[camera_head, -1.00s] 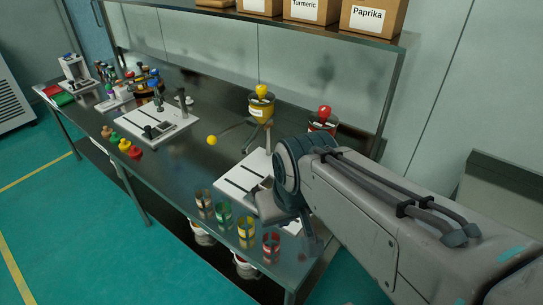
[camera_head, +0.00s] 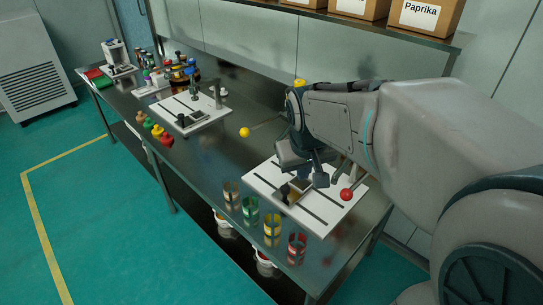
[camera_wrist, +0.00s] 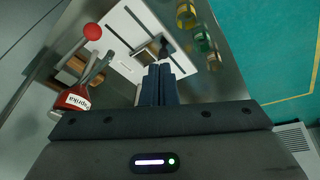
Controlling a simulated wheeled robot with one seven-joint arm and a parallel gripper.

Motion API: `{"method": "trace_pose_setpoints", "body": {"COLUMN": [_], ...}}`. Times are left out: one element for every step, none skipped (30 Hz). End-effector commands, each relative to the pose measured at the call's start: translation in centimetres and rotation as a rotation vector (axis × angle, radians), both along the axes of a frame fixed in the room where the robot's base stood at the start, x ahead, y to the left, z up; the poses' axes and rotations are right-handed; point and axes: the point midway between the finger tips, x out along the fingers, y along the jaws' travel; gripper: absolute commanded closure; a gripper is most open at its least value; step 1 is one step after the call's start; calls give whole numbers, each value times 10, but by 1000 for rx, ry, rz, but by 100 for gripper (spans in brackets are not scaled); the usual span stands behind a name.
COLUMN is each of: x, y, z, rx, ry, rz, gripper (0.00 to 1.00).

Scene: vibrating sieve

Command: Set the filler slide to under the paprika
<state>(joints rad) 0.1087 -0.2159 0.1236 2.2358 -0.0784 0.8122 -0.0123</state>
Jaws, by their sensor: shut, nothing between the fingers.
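The filler (camera_head: 328,213) is a white slotted board at the table's right end. Its slide (camera_head: 298,187), a small open box with a dark handle, sits mid-board near the front slot. In the wrist view the slide (camera_wrist: 150,50) lies just beyond my fingertips. The paprika container (camera_wrist: 72,100), red with a white label, is at the left there, apart from the slide; my arm hides it in the head view. My gripper (camera_head: 321,180) is shut and empty above the board, its fingers (camera_wrist: 160,72) pointing at the slide, without clear contact.
A red ball knob (camera_head: 346,194) stands over the board's right side, close to my gripper. Several glass jars, including a red one (camera_head: 297,248), line the front edge. A labelled Paprika box (camera_head: 424,15) is on the shelf.

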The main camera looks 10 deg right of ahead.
Motion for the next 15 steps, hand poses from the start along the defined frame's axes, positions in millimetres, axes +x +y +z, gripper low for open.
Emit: {"method": "trace_pose_setpoints", "body": {"x": [22,34,50,62,73,89,101,112,128,139,150,164,174,183,195], "y": [-1,-1,-1,-1,-1,-1,-2,-2,-2,-3,-3,-4,-5,-5,-6], "z": [-14,-19,-27,-33,-39,-48,-54,-62,-73,-81,-89,-100,-109,-117,-127], "rx": [-6,-8,-10,-10,-10,-8,-6,-1,4,9,16,25,31,38,48], "ry": [8,9,9,10,10,10,9,9,8,7,6,4,2,-1,-3], "rz": [9,17,26,32,38,47,53,59,67,71,76,81,86,89,92], "gripper": [100,100,100,100,100,100,100,100,100,100,100,100,100,100,100]}}
